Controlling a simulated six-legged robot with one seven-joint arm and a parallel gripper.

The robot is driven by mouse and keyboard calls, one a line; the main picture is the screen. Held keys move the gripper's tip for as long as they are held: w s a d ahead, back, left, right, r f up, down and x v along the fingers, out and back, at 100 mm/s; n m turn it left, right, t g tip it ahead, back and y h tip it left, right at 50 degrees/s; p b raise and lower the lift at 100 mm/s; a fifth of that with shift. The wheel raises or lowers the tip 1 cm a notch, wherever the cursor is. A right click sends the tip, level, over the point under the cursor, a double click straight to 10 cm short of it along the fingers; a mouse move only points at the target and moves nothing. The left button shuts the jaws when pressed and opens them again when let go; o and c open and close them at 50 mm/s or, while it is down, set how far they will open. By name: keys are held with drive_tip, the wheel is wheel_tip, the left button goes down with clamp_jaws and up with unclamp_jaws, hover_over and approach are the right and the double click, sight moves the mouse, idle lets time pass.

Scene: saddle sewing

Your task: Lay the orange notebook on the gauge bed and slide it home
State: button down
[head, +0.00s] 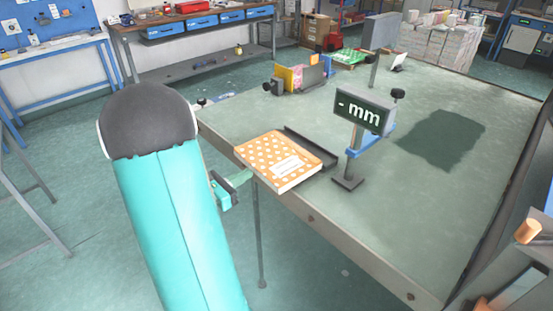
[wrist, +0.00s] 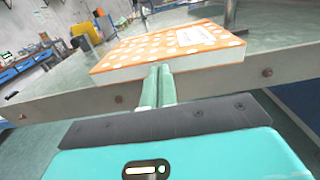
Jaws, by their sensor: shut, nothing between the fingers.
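The orange notebook (head: 279,160) with white dots and a white label lies flat near the front left edge of the table. It also shows in the wrist view (wrist: 140,50). A dark gauge bed (head: 311,147) with a raised rim shows along the notebook's far right side; the notebook covers most of it. My gripper (head: 246,178) is at the notebook's near left edge, outside the table edge. In the wrist view its shut, empty fingers (wrist: 160,68) point at the notebook's near side; I cannot tell whether they touch it.
A display reading "- mm" (head: 362,112) stands on a blue bracket right of the notebook. Yellow and pink books (head: 292,77) stand in a holder farther back. The table (head: 410,215) is clear at the front right.

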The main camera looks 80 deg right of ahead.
sight(254, 170)
drive_tip(key=shift+x, duration=3.7)
drive_tip(key=shift+a, duration=0.1)
drive_tip(key=shift+v, duration=3)
